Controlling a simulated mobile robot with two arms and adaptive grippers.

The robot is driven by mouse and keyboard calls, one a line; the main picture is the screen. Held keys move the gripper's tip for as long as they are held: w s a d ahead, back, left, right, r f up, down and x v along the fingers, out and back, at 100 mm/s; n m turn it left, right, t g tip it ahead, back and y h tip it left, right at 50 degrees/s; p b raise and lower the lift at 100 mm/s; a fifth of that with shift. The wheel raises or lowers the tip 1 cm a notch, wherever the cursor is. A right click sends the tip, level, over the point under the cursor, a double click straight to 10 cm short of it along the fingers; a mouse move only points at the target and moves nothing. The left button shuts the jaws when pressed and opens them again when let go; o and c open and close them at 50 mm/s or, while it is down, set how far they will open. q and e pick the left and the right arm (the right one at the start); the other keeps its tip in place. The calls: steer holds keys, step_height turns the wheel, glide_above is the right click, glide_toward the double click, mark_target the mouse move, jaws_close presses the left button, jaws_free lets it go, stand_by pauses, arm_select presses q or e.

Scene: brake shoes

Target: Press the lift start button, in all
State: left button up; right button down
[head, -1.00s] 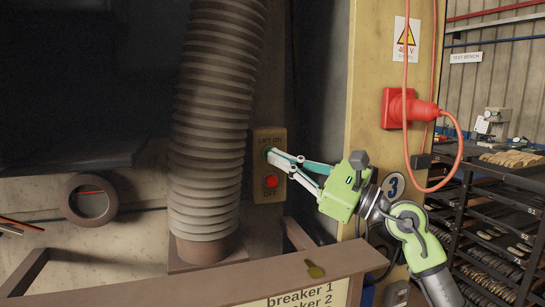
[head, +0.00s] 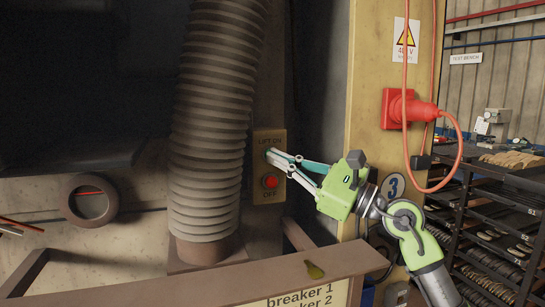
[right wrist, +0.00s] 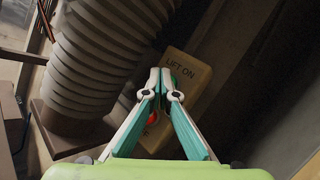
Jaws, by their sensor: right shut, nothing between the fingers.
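The lift switch box (head: 269,183) is a yellowish plate on the wall, marked LIFT ON above and OFF below. Its red OFF button (head: 270,181) shows in the head view. In the right wrist view a green button (right wrist: 174,80) shows partly beside the fingertips, under the LIFT ON label. My right gripper (head: 269,154) is shut and empty, its tips at the green button and hiding most of it. In the right wrist view the gripper (right wrist: 160,74) lies over the box, covering part of the red button (right wrist: 152,118). I cannot tell whether the tips touch the green button. My left gripper is out of view.
A thick ribbed duct (head: 213,120) stands close left of the box. A yellow post (head: 372,120) with a red plug and hanging cable (head: 460,150) is to the right. A brown panel (head: 210,280) labelled with breakers is in front below. Shelves (head: 500,220) stand far right.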

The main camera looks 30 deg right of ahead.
steer(key=shift+w, duration=0.15)
stand_by(0.4)
steer(key=shift+s+a+b, duration=0.15)
steer(key=shift+s+b, duration=0.25)
steer(key=shift+s, duration=0.45)
steer(key=shift+s, duration=0.1)
steer(key=shift+s+a+b, duration=0.2)
steer(key=shift+s+b, duration=0.2)
steer(key=shift+s, duration=0.4)
steer(key=shift+s+a+b, duration=0.2)
steer(key=shift+s+b, duration=0.15)
steer(key=shift+s, duration=0.4)
steer(key=shift+s+a+b, duration=0.2)
steer(key=shift+s+b, duration=0.2)
steer(key=shift+s, duration=0.4)
